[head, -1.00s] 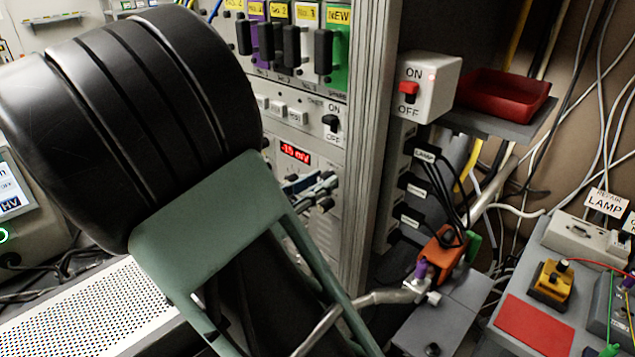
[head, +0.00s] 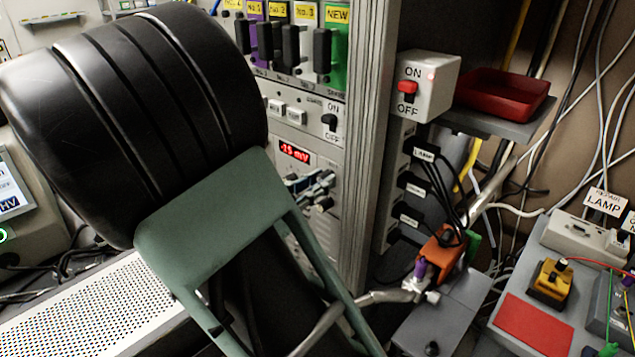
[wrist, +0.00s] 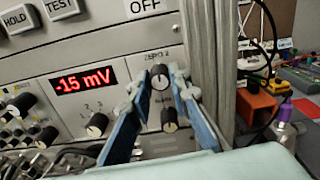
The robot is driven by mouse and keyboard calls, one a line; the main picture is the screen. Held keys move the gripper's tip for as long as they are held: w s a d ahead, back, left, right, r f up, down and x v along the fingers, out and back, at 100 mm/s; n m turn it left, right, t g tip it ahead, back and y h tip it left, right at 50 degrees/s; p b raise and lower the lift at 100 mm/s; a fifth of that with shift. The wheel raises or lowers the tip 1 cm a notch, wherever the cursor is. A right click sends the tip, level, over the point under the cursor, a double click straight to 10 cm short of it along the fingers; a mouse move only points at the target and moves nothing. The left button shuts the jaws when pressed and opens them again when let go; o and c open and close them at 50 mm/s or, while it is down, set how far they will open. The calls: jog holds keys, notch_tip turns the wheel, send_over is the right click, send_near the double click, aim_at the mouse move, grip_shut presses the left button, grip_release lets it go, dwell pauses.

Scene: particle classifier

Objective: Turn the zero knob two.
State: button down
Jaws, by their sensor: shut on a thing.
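The zero knob two (wrist: 159,82) is a small dark round knob with a light face, under a small label that seems to read ZERO 2. It sits on the light grey panel, right of the red display (wrist: 84,81), which reads -15 mV. In the wrist view my gripper (wrist: 161,76) has its blue fingers on both sides of this knob, shut on it. In the head view my gripper (head: 312,188) is at the panel below and right of the display (head: 295,152); its fingers hide the knob there.
Another dark knob (wrist: 170,118) lies just below, between my fingers. A selector knob (wrist: 97,124) is to the left. A grey frame post (head: 368,150) stands close on the right. An ON/OFF switch box (head: 430,85) and a red tray (head: 503,92) are beyond it.

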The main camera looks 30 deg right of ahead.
jog(key=m+b, duration=0.5)
jog(key=m, duration=0.5)
jog(key=shift+m, duration=0.3)
jog(key=shift+b, duration=0.3)
jog(key=c, duration=2.1)
grip_release()
jog(key=v, duration=1.2)
jog(key=shift+r, duration=0.1)
